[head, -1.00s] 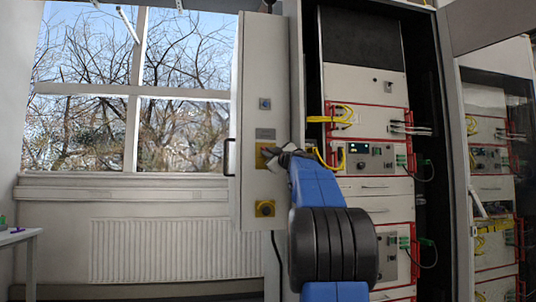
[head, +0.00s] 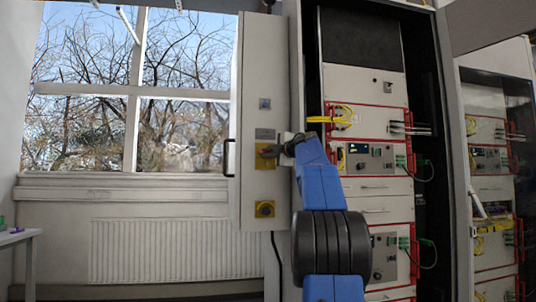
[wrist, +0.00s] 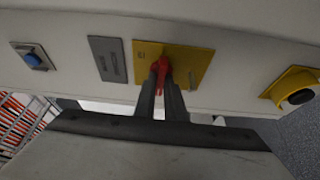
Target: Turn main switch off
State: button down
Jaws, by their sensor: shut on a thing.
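The main switch is a red handle (wrist: 161,70) on a yellow plate (wrist: 200,62), seen close up in the wrist view. In the head view the yellow plate (head: 265,163) sits on the front of the pale grey cabinet panel, left of the open racks. My gripper (wrist: 161,92) is shut on the red handle, with one dark finger on each side of it. In the head view my gripper (head: 272,151) reaches the plate from the right and covers the handle, so its angle cannot be read there.
Above the plate are a grey label plate (head: 265,134) and a blue button (head: 265,104). Below it is another yellow plate with a black knob (head: 265,208). Racks with yellow cables (head: 343,117) stand close on the right. A radiator (head: 165,250) is at the left.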

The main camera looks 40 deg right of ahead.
jog(key=shift+n, duration=0.3)
jog(key=c, duration=1.8)
grip_release()
jog(key=shift+w+a, duration=0.1)
jog(key=s+a, duration=0.1)
jog(key=s, duration=1)
jog(key=s+a, duration=0.1)
jog(key=s, duration=0.5)
jog(key=shift+s+a, duration=0.15)
jog(key=shift+a, duration=0.15)
